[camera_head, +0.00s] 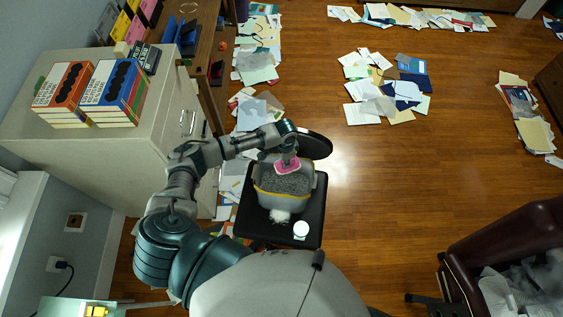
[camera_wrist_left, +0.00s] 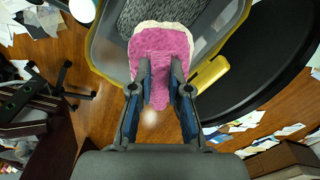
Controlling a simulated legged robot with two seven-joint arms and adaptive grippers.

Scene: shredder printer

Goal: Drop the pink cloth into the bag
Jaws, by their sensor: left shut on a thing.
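The pink cloth (camera_head: 288,165) is in my left gripper (camera_head: 289,155), over the far part of a grey bag (camera_head: 270,205) with a yellow rim. In the left wrist view, the pink cloth (camera_wrist_left: 162,42) has a cream edge. The two fingers of the left gripper (camera_wrist_left: 160,72) are shut on it. The bag (camera_wrist_left: 112,52) shows behind the cloth there, with dark speckled grey inside. Whether the cloth touches the bag's inside cannot be told. My right gripper is not in view.
The bag stands on a black chair (camera_head: 252,222), with a small white round object (camera_head: 301,230) near it. A cream cabinet (camera_head: 165,110) with books on top stands at left. Papers (camera_head: 385,95) lie scattered on the wooden floor. A brown armchair (camera_head: 510,232) is at lower right.

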